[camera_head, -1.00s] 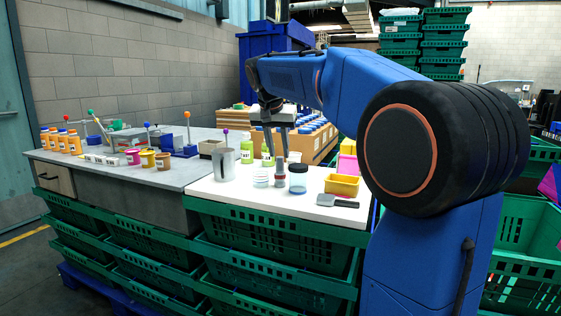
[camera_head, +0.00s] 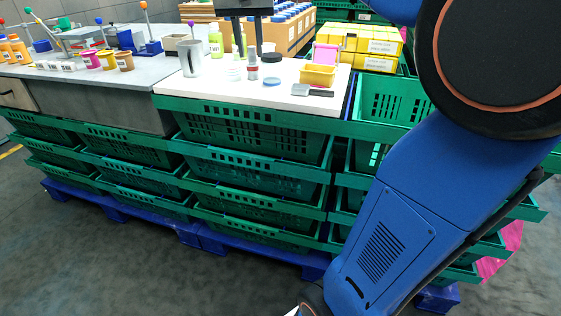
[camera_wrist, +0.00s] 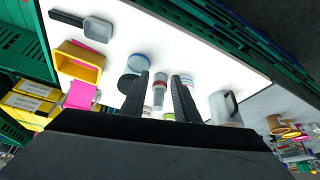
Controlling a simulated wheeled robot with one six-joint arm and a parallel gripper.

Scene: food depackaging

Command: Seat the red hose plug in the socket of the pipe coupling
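A small upright grey piece with a red band (camera_head: 253,72) stands on the white worktop among the jars. It also shows in the wrist view (camera_wrist: 160,84), between and beyond my fingers. I take it for the red hose plug and the pipe coupling, but it is too small to tell them apart or how they sit together. My gripper (camera_head: 249,54) is over the worktop at this piece, fingers pointing down. In the wrist view my gripper (camera_wrist: 162,76) has its two dark fingers apart, with a gap on both sides of the piece.
A clear jar with a black lid (camera_head: 271,58) stands close at the right. A small clear pot (camera_head: 233,74) and a metal mug (camera_head: 190,58) are at the left. A yellow bin (camera_head: 318,76) and a flat dark-handled tool (camera_head: 313,90) lie to the right. The front edge is clear.

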